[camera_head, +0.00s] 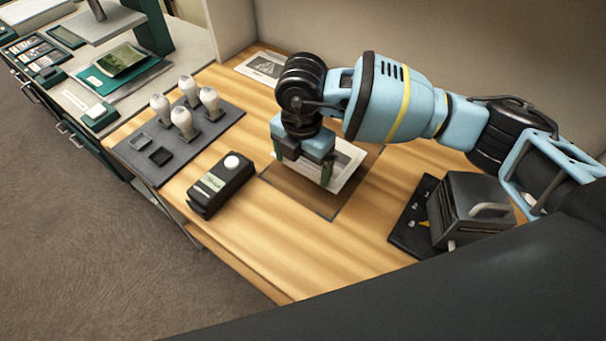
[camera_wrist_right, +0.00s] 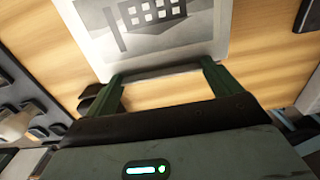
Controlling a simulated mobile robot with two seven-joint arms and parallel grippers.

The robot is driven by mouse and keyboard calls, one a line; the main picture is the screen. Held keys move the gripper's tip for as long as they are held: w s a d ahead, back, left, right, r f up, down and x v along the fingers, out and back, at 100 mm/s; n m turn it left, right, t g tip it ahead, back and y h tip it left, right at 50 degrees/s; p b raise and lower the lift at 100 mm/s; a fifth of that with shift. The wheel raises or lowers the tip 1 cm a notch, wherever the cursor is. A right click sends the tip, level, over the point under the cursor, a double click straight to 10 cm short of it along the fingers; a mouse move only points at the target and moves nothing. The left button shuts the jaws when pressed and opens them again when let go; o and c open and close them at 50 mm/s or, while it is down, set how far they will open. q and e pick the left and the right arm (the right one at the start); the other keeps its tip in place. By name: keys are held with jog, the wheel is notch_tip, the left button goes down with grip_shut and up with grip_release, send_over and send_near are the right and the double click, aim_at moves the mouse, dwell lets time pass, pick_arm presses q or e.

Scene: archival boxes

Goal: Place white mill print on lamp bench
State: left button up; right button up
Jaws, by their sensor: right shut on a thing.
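The white mill print (camera_head: 347,165) is a white-bordered sheet with a grey picture of a building. It is in my right gripper (camera_head: 318,172), which is shut on its edge and hides part of it in the head view. In the right wrist view the print (camera_wrist_right: 150,48) extends away from the fingertips (camera_wrist_right: 165,76). It is over a wooden bench (camera_head: 345,245), above or partly over a darker brown rectangle (camera_head: 292,199); I cannot tell the gap below it. My left gripper is not in view.
A second print (camera_head: 262,66) lies at the bench's back. A grey mat (camera_head: 215,132) with several white bulb-like things, a black device (camera_head: 221,184) and a dark box with a handle (camera_head: 470,210) stand around. Another worktop (camera_head: 70,92) is at left.

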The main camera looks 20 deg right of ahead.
aim_at(302, 172)
jog(key=shift+f, duration=2.45)
jog(key=shift+f, duration=0.15)
jog(key=o, duration=0.7)
notch_tip(302, 172, up, 12)
jog(key=shift+r, duration=0.2)
